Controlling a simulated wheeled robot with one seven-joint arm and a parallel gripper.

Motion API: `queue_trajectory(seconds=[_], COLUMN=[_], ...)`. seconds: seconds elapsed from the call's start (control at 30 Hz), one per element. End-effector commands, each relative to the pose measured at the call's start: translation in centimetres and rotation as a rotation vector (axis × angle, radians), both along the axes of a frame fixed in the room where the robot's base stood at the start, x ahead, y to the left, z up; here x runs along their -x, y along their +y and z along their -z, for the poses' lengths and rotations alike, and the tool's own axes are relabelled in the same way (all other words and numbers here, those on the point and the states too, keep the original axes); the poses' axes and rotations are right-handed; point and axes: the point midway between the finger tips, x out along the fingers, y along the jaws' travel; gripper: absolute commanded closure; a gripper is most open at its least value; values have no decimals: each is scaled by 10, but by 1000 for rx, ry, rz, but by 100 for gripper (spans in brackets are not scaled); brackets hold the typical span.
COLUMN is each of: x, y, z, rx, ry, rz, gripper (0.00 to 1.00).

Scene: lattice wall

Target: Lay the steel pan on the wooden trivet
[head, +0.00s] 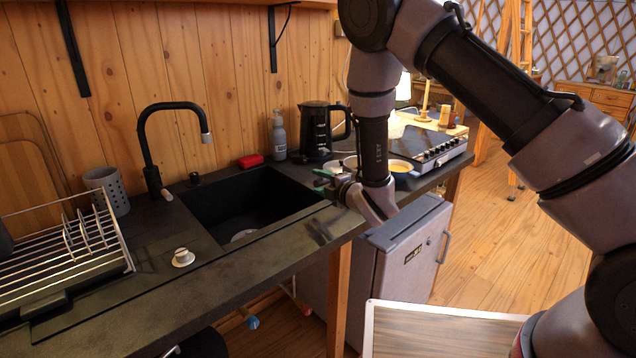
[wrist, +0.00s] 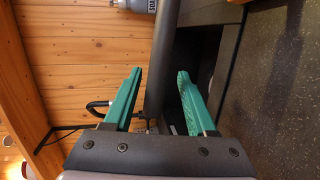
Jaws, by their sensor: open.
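My gripper (head: 324,178) is above the counter, just right of the sink, with its green fingers pointing left. In the wrist view my gripper (wrist: 160,85) is open, with nothing held between the fingers. Partly behind my forearm is a round dish with yellow contents (head: 401,166), in front of the hob; I cannot tell whether it is the steel pan. A pale rim shows behind the gripper, too covered to name. I cannot make out the wooden trivet in either view.
The black sink (head: 245,205) and tall faucet (head: 150,150) are left of my gripper. A black kettle (head: 315,130), soap bottle (head: 278,135) and red sponge (head: 250,161) stand behind. The front counter strip is mostly clear.

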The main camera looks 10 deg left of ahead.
Motion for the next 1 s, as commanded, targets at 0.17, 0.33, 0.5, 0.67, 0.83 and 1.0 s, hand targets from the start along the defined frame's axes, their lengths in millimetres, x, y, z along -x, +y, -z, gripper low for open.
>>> queue_trajectory(seconds=[0.17,0.33,0.5,0.67,0.83,1.0], x=[26,52,69,75,73,42], y=[-26,-50,-66,-72,-73,-97], z=[-7,-14,-19,-21,-24,-55], rx=[1,2,0,0,-7,-105], ry=[3,3,1,0,5,110], rz=[3,2,1,1,10,148], gripper=[43,43,43,43,43,43])
